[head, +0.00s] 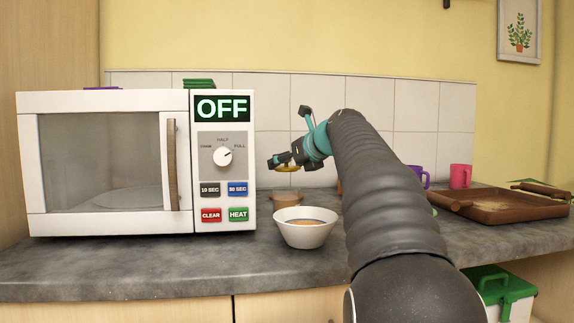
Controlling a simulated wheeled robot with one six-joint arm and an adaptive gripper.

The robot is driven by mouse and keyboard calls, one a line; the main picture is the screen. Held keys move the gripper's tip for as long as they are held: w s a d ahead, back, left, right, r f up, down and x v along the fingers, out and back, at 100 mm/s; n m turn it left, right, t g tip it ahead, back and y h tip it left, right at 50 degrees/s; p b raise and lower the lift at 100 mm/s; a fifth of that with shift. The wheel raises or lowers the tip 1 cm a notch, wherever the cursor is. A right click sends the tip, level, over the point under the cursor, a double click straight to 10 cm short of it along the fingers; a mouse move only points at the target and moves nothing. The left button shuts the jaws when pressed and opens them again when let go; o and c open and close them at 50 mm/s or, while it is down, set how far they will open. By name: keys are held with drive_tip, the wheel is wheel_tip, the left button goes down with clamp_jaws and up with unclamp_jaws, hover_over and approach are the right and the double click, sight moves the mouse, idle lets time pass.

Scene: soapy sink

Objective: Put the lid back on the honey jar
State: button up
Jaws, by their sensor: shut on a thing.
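My gripper (283,160) is in the air to the right of the microwave, above the counter. It is shut on a small golden-yellow disc (288,169), which looks like the lid and hangs just under the fingers. A low brown container (286,199) stands on the counter below it, partly hidden by a white bowl. I cannot tell if it is the honey jar. A bit of something orange (340,186) shows at the left edge of my arm, which hides the rest.
The white bowl (306,233) with brownish contents stands near the counter's front. The white microwave (120,165) reads OFF and is closed. Pink (460,176) and purple (425,178) mugs and a brown tray (510,206) are at the right. A green-lidded bin (500,290) is below the counter.

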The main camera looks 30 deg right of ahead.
wheel_tip(320, 180, down, 2)
drive_tip(key=shift+f+b, duration=0.1)
drive_tip(key=shift+b, duration=0.95)
drive_tip(key=shift+f+b, duration=0.4)
drive_tip(key=shift+f, duration=0.55)
drive_tip(key=shift+s+r+p, duration=0.1)
drive_tip(key=shift+s+p, duration=0.05)
drive_tip(key=shift+p, duration=0.4)
drive_tip(key=shift+f+p, duration=0.25)
drive_tip(key=shift+p, duration=0.5)
idle(1.2)
drive_tip(key=o, duration=1)
drive_tip(key=shift+r, duration=0.1)
